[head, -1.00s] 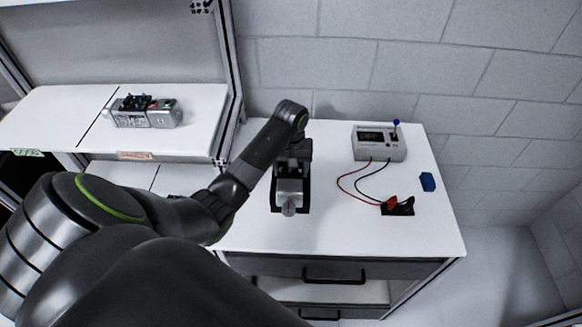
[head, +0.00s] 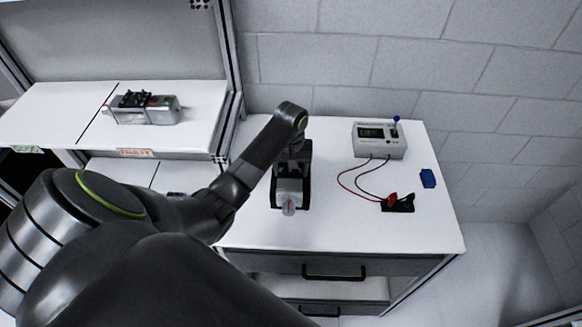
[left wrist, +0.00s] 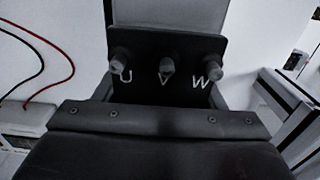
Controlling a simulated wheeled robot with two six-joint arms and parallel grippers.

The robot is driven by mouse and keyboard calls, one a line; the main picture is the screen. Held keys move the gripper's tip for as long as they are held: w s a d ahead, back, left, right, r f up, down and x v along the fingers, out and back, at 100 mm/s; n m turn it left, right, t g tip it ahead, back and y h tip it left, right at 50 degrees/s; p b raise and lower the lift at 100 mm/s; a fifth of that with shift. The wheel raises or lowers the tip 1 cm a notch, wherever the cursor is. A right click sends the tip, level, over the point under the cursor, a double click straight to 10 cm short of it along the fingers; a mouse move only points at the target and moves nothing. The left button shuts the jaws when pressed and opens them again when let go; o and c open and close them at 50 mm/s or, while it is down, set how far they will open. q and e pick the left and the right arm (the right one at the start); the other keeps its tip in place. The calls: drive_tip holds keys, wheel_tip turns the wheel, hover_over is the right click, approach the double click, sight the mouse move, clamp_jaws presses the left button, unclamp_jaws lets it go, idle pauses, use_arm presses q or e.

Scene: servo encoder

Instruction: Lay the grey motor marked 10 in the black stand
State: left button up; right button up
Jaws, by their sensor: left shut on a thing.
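The grey motor (head: 289,188) is at the black stand (head: 305,194) on the white table, with its round silver end toward the front edge. The stand's dark edges show on both sides of it. I cannot tell whether the motor rests fully in the stand. My left gripper (head: 294,160) is shut on the motor from above. In the left wrist view, the motor's black terminal plate (left wrist: 166,88), marked U, V and W with three posts, lies right against my left gripper (left wrist: 165,122). The number 10 is not readable. My right gripper is not in view.
A grey meter box (head: 379,142) stands to the right, with red and black leads running to clips on a black piece (head: 398,203). A blue block (head: 428,179) lies at the right. Another grey device (head: 146,109) sits on the left shelf. The table's front is clear.

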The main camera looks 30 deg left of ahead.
use_arm(q)
drive_tip(key=shift+s+d+f, duration=0.1)
drive_tip(key=shift+s+f, duration=0.05)
drive_tip(key=shift+f, duration=0.1)
